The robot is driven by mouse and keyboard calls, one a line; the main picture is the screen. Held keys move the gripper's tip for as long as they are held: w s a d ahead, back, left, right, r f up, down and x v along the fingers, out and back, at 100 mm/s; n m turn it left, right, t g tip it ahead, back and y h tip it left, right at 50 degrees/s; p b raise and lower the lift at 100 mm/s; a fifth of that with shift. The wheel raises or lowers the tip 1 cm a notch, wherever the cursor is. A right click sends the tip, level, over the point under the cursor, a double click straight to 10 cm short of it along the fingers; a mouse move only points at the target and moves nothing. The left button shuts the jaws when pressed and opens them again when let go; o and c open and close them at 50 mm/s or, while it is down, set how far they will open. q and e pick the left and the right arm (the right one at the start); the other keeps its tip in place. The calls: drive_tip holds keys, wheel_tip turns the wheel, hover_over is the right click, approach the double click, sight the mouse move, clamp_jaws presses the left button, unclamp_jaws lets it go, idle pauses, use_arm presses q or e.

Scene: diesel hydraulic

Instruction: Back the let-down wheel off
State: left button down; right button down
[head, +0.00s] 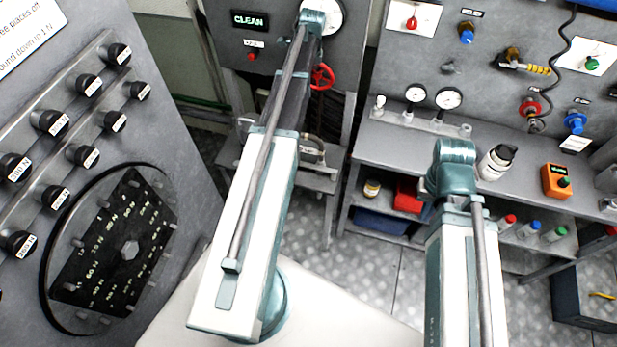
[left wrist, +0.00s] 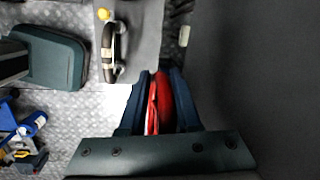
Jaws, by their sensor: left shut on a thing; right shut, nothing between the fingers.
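The let-down wheel is a red handwheel (head: 322,76) with spokes on the front of the grey stand below the round gauge. My left arm reaches up to this stand in the head view, and its fingers are hidden there. In the left wrist view my left gripper (left wrist: 158,102) is shut on the red wheel (left wrist: 153,106), seen nearly edge-on between the two dark blue fingers. My right arm comes up at the lower right of the head view. I see its teal joint, but no right fingers show.
A grey bench with gauges, a white bottle (head: 497,162) and an orange box (head: 556,181) stands at the right. A panel of black knobs (head: 119,54) and a round dark plate (head: 112,245) fill the left. Speckled floor shows between the stand and the bench.

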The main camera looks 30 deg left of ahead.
sight(314, 86)
use_arm(q)
drive_tip(key=shift+s+d+f+h+b, duration=0.2)
drive_tip(key=shift+d+f+h+b, duration=0.15)
drive_tip(key=shift+h, duration=0.65)
drive_tip(key=h+b, duration=0.1)
drive_tip(key=t+h+b, duration=0.1)
drive_tip(key=shift+d+f+h, duration=0.4)
drive_tip(key=h+b, duration=0.1)
drive_tip(key=b, duration=0.1)
drive_tip(key=f+h+b, duration=0.1)
drive_tip(key=h+b, duration=0.1)
drive_tip(key=d+t+h+b, duration=0.1)
drive_tip(key=h+b, duration=0.1)
drive_tip(key=shift+w+f+n, duration=0.3)
drive_tip(key=shift+w+f, duration=0.05)
drive_tip(key=shift+w+d+r+t+h+b, duration=0.1)
drive_tip(key=shift+d+t+h+b, duration=0.1)
drive_tip(key=shift+h+b, duration=0.35)
drive_tip(key=shift+d+r+t+h+b, duration=0.1)
drive_tip(key=shift+t+h+b, duration=0.2)
drive_tip(key=shift+b, duration=0.4)
drive_tip(key=c, duration=0.9)
unclamp_jaws()
drive_tip(key=shift+o, duration=0.6)
drive_tip(key=shift+r, duration=0.1)
